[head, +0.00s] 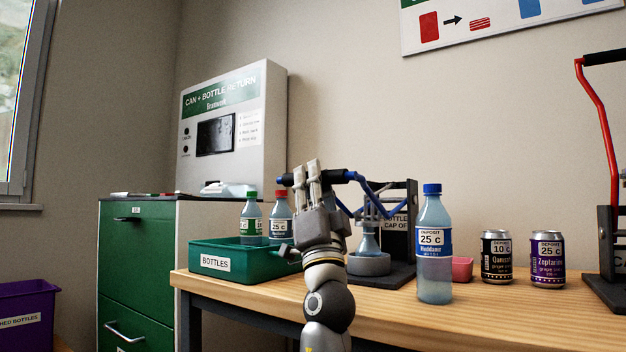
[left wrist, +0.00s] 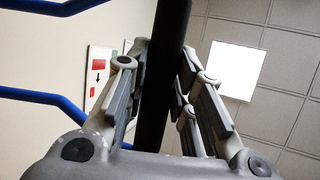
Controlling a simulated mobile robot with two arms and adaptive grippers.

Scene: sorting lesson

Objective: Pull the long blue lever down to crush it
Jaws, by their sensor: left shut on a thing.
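The blue lever (head: 372,189) belongs to a dark bottle crusher (head: 403,225) on the wooden table. Its black grip bar (head: 325,178) points left with a blue end. My left gripper (head: 313,172) is shut on this bar. In the left wrist view the black bar (left wrist: 166,75) runs between the fingers of my left gripper (left wrist: 170,85), with the blue lever arms (left wrist: 45,100) at the left. A clear bottle without a visible cap (head: 369,243) stands upright in the crusher's grey round cup (head: 369,264), under the lever. My right gripper is not in view.
A blue-capped bottle (head: 434,245) stands right of the crusher, near a pink container (head: 461,269) and two cans (head: 496,257). A red-levered crusher (head: 597,110) stands far right. A green BOTTLES tray (head: 240,270) holding bottles is at left.

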